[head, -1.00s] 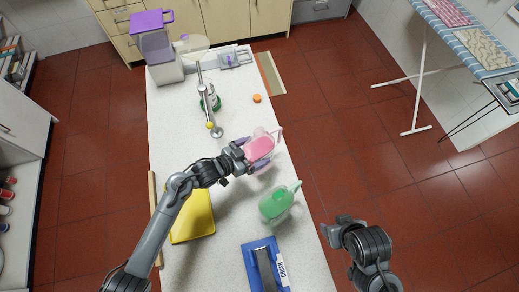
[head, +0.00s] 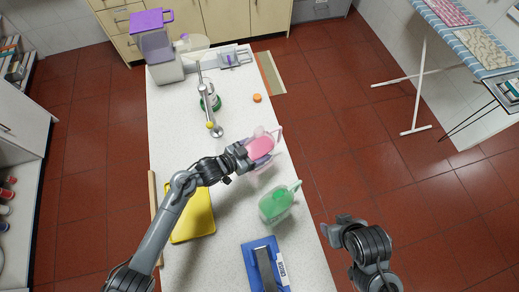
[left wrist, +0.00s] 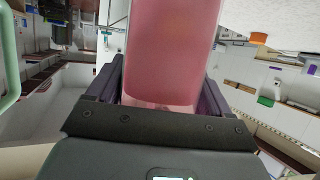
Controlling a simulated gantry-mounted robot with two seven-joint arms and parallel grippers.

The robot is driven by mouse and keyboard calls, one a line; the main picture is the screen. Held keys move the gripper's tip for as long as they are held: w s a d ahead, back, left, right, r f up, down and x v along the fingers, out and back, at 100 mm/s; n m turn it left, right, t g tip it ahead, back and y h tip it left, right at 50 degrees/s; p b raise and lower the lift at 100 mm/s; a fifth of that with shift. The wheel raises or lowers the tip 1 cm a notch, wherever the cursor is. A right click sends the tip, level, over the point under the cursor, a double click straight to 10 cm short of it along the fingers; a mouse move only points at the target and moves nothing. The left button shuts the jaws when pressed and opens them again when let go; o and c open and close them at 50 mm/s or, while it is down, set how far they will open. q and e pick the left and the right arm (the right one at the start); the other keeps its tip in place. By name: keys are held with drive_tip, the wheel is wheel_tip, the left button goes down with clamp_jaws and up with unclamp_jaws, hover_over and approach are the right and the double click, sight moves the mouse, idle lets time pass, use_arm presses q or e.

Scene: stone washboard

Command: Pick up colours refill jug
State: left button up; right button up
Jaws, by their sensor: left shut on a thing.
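A translucent jug with pink contents (head: 262,145) is at the right side of the white worktop, near its edge. I take it as the colours refill jug. My left gripper (head: 255,153) reaches it from the left and is shut on it. In the left wrist view the pink jug body (left wrist: 168,50) fills the space between the two dark fingers (left wrist: 160,95). A faint shadow lies beside it on the worktop; how high it is held is hard to tell. My right gripper (head: 331,234) is off the worktop's right edge, and its fingers are unclear.
A green jug (head: 277,204) stands on the worktop close by. A yellow board (head: 194,215), a blue tool (head: 262,262), a tap (head: 208,108), an orange cap (head: 257,98) and a purple-lidded container (head: 152,38) also occupy the worktop (head: 225,240).

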use_arm(q)
drive_tip(key=shift+r, duration=0.2)
drive_tip(key=shift+r, duration=0.15)
